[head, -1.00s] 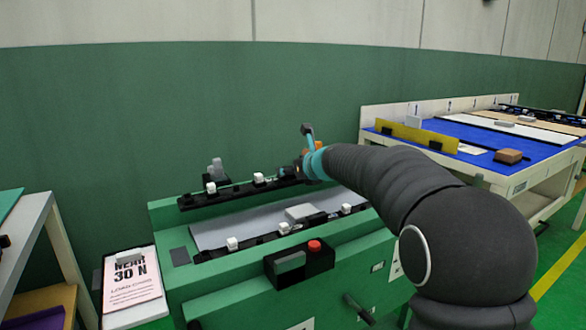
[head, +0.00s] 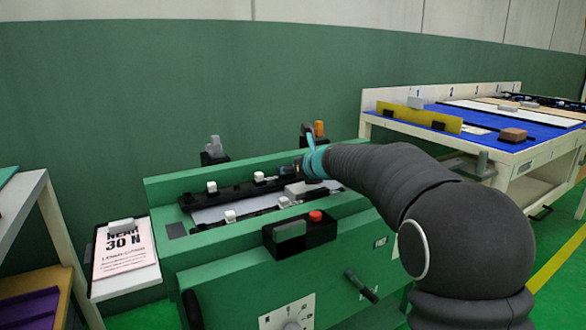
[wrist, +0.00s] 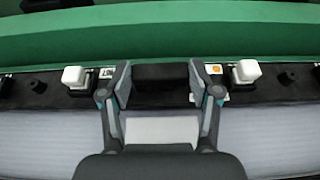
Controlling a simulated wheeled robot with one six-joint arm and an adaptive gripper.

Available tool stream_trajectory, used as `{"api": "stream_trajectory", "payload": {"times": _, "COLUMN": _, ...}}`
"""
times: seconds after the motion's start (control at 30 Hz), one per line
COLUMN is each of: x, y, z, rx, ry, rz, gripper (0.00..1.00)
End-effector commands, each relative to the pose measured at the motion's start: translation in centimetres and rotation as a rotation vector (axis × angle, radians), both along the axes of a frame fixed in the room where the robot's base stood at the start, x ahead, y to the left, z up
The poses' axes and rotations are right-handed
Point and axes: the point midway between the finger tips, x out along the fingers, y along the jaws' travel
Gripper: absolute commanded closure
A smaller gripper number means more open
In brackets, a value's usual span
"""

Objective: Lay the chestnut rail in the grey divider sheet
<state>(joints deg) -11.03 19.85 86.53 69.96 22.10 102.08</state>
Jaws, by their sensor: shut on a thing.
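My gripper (wrist: 160,85) is shut on a black block-shaped grip (wrist: 160,72) on a long dark bar (head: 230,190) with white clips. No chestnut colour shows on this bar. The bar lies low over the bed of the green bench, along its back side. A pale grey sheet (wrist: 55,130) lies in the bed in front of the bar; in the head view it shows as a narrow strip (head: 207,215). A light grey block (wrist: 162,130) sits below the fingers in the wrist view. My arm hides the bar's right end in the head view. I cannot tell whether the bar touches the bed.
A second dark strip with white clips (head: 229,216) runs along the bench's front. A control box with a red button (head: 315,216) stands before it. Black posts (head: 213,158) rise behind. A blue-topped table (head: 480,132) with a brown block (head: 513,135) stands at right.

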Motion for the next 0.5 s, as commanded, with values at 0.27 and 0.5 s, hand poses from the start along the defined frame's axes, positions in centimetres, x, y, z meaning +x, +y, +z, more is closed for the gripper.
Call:
{"api": "stream_trajectory", "payload": {"times": 0.27, "x": 0.0, "y": 0.0, "z": 0.1, "rx": 0.001, "ry": -0.001, "rz": 0.0, "gripper": 0.09}}
{"api": "stream_trajectory", "payload": {"times": 0.5, "x": -0.01, "y": 0.01, "z": -0.06, "rx": 0.0, "ry": 0.001, "rz": 0.0, "gripper": 0.09}}
